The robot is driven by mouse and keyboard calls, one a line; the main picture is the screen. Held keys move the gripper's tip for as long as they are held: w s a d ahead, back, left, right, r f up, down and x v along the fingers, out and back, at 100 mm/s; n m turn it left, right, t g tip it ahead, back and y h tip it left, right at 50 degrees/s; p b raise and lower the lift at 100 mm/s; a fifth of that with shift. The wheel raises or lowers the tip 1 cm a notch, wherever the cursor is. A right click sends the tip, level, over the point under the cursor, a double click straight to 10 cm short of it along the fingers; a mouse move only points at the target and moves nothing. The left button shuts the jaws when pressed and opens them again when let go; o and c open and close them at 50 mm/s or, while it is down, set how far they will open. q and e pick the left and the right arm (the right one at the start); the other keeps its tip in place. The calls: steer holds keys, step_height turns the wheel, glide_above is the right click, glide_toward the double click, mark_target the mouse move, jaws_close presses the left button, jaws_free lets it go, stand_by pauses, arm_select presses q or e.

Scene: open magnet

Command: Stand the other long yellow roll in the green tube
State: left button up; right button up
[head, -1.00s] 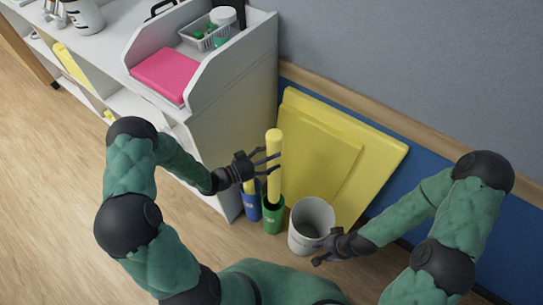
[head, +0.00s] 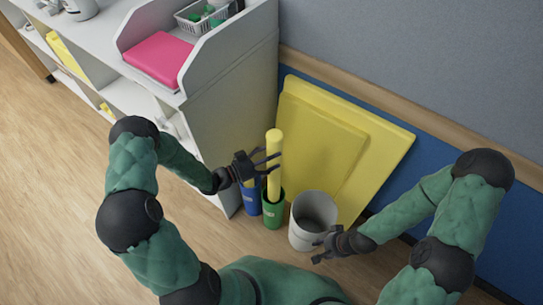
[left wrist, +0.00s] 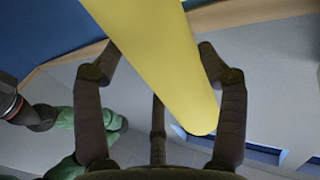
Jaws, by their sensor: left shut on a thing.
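A long yellow roll (head: 273,164) stands nearly upright with its lower end inside the green tube (head: 273,213). The tube hides how deep it reaches. My left gripper (head: 268,161) is shut on this roll near its upper part. In the left wrist view the yellow roll (left wrist: 160,55) passes between the fingers, its end beyond them. The blue tube (head: 251,203) stands left of the green tube, with a bit of yellow above it, mostly hidden by my gripper. My right gripper (head: 320,250) is beside the bin; its fingers look spread, with nothing between them.
A white bin (head: 299,235) stands right of the green tube. Flat yellow boards (head: 375,160) lean on the wall behind. A white shelf unit (head: 235,120) is close on the left, with a pink item (head: 160,57) on it. The wooden floor (head: 70,200) at left is clear.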

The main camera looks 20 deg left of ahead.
arm_select(q)
steer(key=b, duration=0.3)
glide_above(270, 181)
steer(key=shift+w+d+f, duration=0.15)
steer(key=shift+f, duration=0.95)
steer(key=shift+w+d+f, duration=0.1)
steer(key=shift+f, duration=1)
steer(key=shift+f+b, duration=0.55)
steer(key=shift+f, duration=6.05)
